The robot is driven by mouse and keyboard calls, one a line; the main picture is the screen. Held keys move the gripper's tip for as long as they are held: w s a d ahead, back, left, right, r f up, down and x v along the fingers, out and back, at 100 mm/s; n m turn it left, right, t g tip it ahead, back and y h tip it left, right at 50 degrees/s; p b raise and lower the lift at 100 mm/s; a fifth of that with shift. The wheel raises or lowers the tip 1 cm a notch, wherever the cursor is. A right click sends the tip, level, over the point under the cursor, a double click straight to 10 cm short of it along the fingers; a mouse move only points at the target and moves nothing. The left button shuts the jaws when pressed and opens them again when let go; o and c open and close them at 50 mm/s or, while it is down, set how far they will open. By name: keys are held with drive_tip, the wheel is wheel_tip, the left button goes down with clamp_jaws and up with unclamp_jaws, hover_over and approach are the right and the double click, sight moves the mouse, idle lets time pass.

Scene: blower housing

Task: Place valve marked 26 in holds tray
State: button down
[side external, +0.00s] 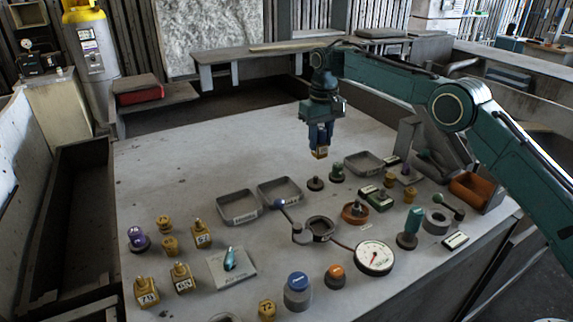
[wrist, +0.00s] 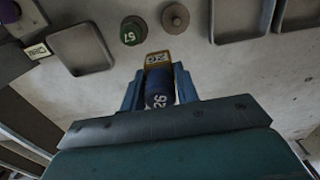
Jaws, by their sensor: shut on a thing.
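My gripper (side external: 320,143) is shut on a valve with a blue body and a yellow end; the valve (wrist: 159,88) reads 26 in the wrist view. Its yellow end (side external: 320,153) points down in the side view, above the table. Two grey trays stand side by side left of and below my gripper: one nearer (side external: 238,206) and one farther (side external: 279,190). A third grey tray (side external: 363,161) lies to the right. Labels on the two left trays are too small to read. The wrist view shows the third tray (wrist: 75,45) at left and another tray (wrist: 240,20) at right.
A green knob marked 67 (wrist: 133,30) and a grey knob (wrist: 175,18) stand close to the held valve in the wrist view. The table's far left is clear.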

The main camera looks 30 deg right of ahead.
sight(321, 128)
drive_tip(key=shift+f, duration=0.9)
drive_tip(key=shift+f, duration=0.1)
drive_tip(key=shift+f, duration=1.9)
drive_tip(key=shift+f, duration=0.15)
drive_tip(key=c, duration=1.1)
unclamp_jaws()
drive_tip(key=shift+o, duration=0.2)
wheel_tip(321, 128, up, 11)
drive_tip(key=shift+r, duration=0.45)
